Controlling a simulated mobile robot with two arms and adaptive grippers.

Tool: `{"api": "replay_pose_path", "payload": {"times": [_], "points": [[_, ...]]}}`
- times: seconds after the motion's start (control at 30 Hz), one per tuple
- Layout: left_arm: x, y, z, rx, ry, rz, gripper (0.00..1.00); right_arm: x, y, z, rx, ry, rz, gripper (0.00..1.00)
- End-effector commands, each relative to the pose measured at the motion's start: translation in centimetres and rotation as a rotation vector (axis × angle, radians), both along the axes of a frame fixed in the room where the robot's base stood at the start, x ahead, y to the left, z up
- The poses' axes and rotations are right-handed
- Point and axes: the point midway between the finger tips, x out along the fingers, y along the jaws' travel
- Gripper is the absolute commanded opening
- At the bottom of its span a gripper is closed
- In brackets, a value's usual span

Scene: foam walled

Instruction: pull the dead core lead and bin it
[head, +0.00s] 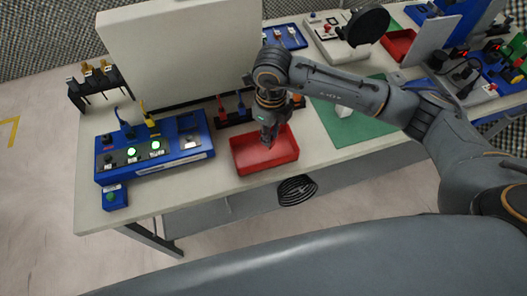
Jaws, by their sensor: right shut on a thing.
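My right gripper (268,138) points down over the red bin (250,167), its fingertips near the bin's far inner side. It is shut on a small dark thing, likely the lead, which its fingers mostly hide. The blue tester (172,160) stands on the bench at the left. A blue lead (126,128) and a yellow lead (149,120) stand up at its back. Two green lamps are lit on its face, and a spot to their left is dark. My left gripper is not in view.
A black rack with several leads (97,84) stands at the back left. A small blue box with a green button (113,196) sits before the tester. A white panel (180,50) rises behind. A green mat (365,138) lies right of the bin.

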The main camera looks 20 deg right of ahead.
Motion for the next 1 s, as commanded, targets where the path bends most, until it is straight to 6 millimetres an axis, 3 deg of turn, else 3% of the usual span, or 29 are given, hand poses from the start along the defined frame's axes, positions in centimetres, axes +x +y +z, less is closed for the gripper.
{"api": "replay_pose_path", "payload": {"times": [0.13,0.47,0.5,0.6,1.0], "points": [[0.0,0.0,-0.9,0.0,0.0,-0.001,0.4,0.0,0.0,-1.7,0.0,0.0,0.001,0.0],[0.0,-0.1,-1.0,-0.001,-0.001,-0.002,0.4,0.0,0.0,-2.0,0.0,0.0,0.002,0.0],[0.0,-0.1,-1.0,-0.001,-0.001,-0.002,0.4,0.0,0.0,-2.0,0.0,0.0,0.002,0.28],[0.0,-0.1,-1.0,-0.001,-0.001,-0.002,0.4,0.0,0.0,-2.0,0.0,0.0,0.002,0.46],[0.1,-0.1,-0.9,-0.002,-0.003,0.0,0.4,0.1,0.0,-1.2,0.0,-0.004,0.002,0.46]]}}
